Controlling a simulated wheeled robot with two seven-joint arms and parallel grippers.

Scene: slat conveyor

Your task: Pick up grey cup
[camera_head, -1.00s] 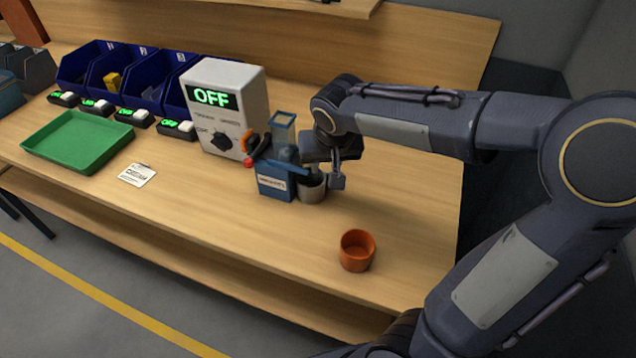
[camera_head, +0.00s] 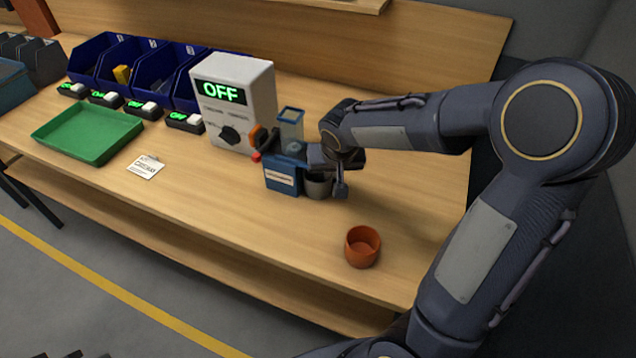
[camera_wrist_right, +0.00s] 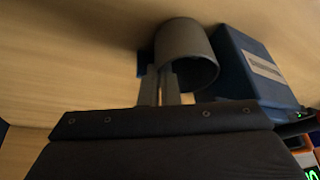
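The grey cup (camera_head: 318,187) stands upright on the wooden bench, close beside the right side of a small blue machine (camera_head: 284,178). In the right wrist view the cup (camera_wrist_right: 186,46) shows its open rim, next to the blue machine (camera_wrist_right: 250,65). My right gripper (camera_head: 341,190) is at the cup's right side and hides part of it. In the wrist view its two fingers (camera_wrist_right: 159,84) are close together, one on each side of the cup's wall, and look shut on it. My left gripper is not in view.
An orange cup (camera_head: 362,247) stands nearer the front edge, right of the grey cup. A white control box (camera_head: 235,105) showing OFF is behind and left. A green tray (camera_head: 88,134), a paper card (camera_head: 147,167) and blue bins (camera_head: 127,68) lie left. The bench front is mostly clear.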

